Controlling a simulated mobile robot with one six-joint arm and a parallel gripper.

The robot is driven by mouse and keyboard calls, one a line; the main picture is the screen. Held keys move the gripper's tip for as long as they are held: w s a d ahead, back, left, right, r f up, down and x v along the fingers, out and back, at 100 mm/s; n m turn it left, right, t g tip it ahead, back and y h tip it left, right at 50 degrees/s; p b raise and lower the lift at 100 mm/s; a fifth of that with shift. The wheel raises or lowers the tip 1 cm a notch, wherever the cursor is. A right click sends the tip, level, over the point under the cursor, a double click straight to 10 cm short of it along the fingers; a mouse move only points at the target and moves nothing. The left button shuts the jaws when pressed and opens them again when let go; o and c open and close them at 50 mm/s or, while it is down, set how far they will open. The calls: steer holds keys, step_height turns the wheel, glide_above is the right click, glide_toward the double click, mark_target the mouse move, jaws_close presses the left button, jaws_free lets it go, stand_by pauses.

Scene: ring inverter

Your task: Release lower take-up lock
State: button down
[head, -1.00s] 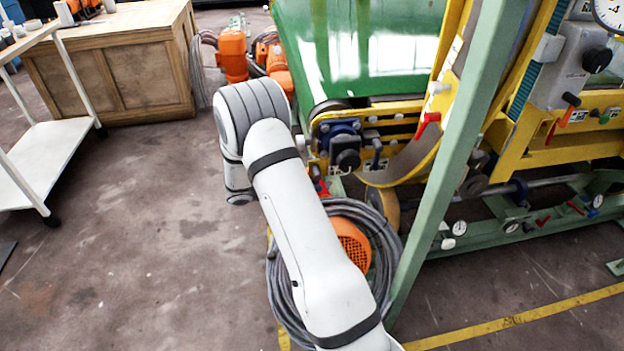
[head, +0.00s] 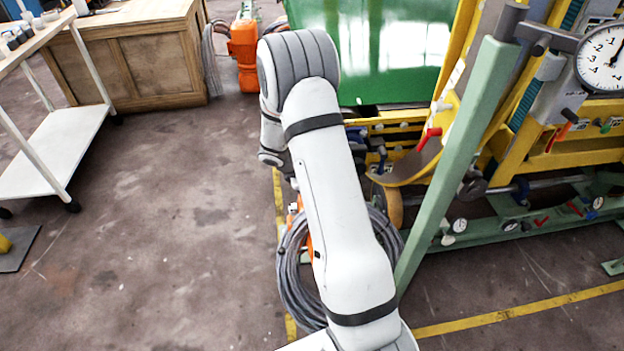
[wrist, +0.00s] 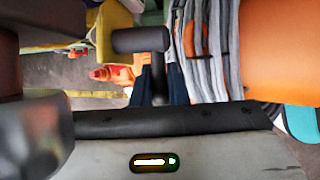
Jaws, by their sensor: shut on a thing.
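In the wrist view, a black bar-shaped handle (wrist: 139,40) lies crosswise just above the middle, with a dark stem running down from it. My gripper (wrist: 158,66) is shut on this dark handle, though its fingers are dark and hard to tell apart from it. I cannot tell whether this is the lower take-up lock. In the head view my own arm hides the gripper and the part it holds. A blue fitting with a dark handle (head: 377,152) shows just right of my arm on the yellow frame.
A red lever (head: 429,136) sits on the yellow frame. A green post (head: 455,165) stands right of my arm, with a dial gauge (head: 603,60) beyond. Coiled grey cable (head: 296,280) lies below the arm. A white cart (head: 62,155) stands left, with open floor between.

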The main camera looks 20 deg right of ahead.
steer(key=shift+w+r, duration=0.2)
steer(key=shift+w, duration=0.05)
stand_by(0.3)
steer(key=c, duration=1.6)
jaws_free()
steer(key=shift+f, duration=0.1)
steer(key=shift+c, duration=0.2)
steer(key=shift+o, duration=0.9)
steer(key=shift+s, duration=0.1)
steer(key=p+v, duration=0.2)
steer(key=v, duration=0.5)
steer(key=shift+r, duration=0.4)
steer(key=shift+s, duration=0.1)
